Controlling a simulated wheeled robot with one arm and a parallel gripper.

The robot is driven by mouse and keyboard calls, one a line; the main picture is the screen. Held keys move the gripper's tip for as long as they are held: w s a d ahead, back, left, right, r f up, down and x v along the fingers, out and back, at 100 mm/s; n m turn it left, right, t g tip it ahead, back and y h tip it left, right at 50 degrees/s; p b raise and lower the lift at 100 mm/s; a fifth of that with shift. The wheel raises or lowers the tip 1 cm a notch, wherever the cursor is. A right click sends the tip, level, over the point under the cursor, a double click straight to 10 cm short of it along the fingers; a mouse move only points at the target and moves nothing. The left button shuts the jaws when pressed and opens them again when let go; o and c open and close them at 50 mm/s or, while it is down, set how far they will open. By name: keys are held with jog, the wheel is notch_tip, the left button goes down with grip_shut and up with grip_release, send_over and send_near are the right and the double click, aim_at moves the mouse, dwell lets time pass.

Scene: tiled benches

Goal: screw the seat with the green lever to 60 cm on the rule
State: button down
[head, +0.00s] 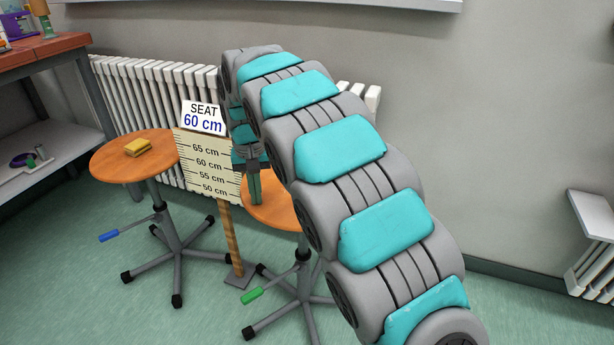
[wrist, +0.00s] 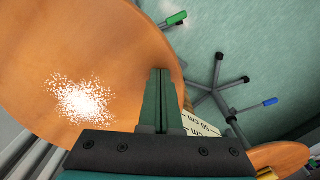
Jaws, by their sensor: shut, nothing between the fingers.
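The stool with the green lever (head: 252,296) stands right of centre in the head view; my arm hides much of its round wooden seat (head: 268,211). The seat fills the left of the wrist view (wrist: 30,60), where the lever (wrist: 176,18) also shows. The seat's near edge appears around the rule's 50 cm mark or lower, but the angle makes this uncertain. The rule (head: 208,165) is a pale board on a post, marked 50 to 65 cm, with a "SEAT 60 cm" sign (head: 203,118) on top. My gripper (head: 255,203) is shut and empty, pointing down over the seat (wrist: 160,74).
A second stool with a blue lever (head: 109,236) stands left; a yellow sponge (head: 138,147) lies on its seat (head: 110,160). White specks (wrist: 85,98) cover part of the green-lever seat. A radiator (head: 125,95) is behind, a bench (head: 45,50) at far left.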

jog(key=shift+r+p, duration=0.45)
jog(key=shift+r, duration=0.8)
jog(key=s+d+b, duration=0.1)
jog(key=d, duration=0.3)
jog(key=s+d+b, duration=0.1)
jog(key=s+d, duration=0.1)
jog(key=d, duration=0.3)
jog(key=s+d+b, duration=0.1)
jog(key=s+d, duration=0.1)
jog(key=d, duration=0.2)
jog(key=shift+d+b, duration=0.2)
jog(key=shift+b, duration=0.1)
jog(key=shift+f, duration=0.25)
jog(key=shift+f, duration=0.35)
jog(key=shift+f+b, duration=0.45)
jog(key=shift+f, duration=0.4)
